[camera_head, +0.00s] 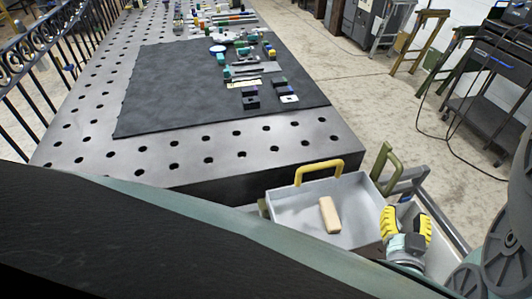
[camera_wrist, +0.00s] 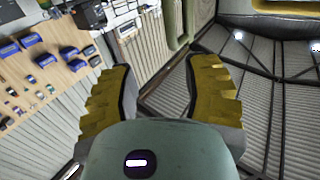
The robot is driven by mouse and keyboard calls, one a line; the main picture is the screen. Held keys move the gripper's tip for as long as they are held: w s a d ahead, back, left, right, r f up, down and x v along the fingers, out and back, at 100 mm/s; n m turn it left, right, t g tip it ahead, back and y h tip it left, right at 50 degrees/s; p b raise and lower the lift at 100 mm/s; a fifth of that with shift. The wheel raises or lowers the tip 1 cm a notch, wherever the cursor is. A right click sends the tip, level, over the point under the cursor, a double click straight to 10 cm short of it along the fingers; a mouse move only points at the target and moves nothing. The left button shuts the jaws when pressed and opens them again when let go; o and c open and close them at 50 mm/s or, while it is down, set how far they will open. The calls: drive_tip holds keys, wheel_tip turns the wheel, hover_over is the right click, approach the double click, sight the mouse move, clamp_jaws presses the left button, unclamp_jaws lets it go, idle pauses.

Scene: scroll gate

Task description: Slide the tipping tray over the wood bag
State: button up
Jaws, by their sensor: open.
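A light grey open tray (camera_head: 285,215) is at the table's near right corner in the head view. It has a yellow handle (camera_head: 305,170) on its far side and an olive handle (camera_head: 387,165) at its right. A pale wood-coloured block (camera_head: 330,215) lies inside it. I cannot tell whether this is the tipping tray, and I make out no clear wood bag. My gripper (camera_head: 407,222) is just right of the tray, its yellow fingers apart. In the wrist view my gripper (camera_wrist: 157,78) is open and empty, with an olive frame (camera_wrist: 175,22) beyond the fingers.
A perforated metal table (camera_head: 190,155) holds a dark mat (camera_head: 170,85) with several small parts. A railing (camera_head: 35,65) runs along the left. Concrete floor (camera_head: 360,105) is clear right of the table, before a dark cart (camera_head: 485,110). The wrist view shows a wall board (camera_wrist: 60,75) with blue bins.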

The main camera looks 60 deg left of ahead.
drive_tip(key=shift+v, duration=2.5)
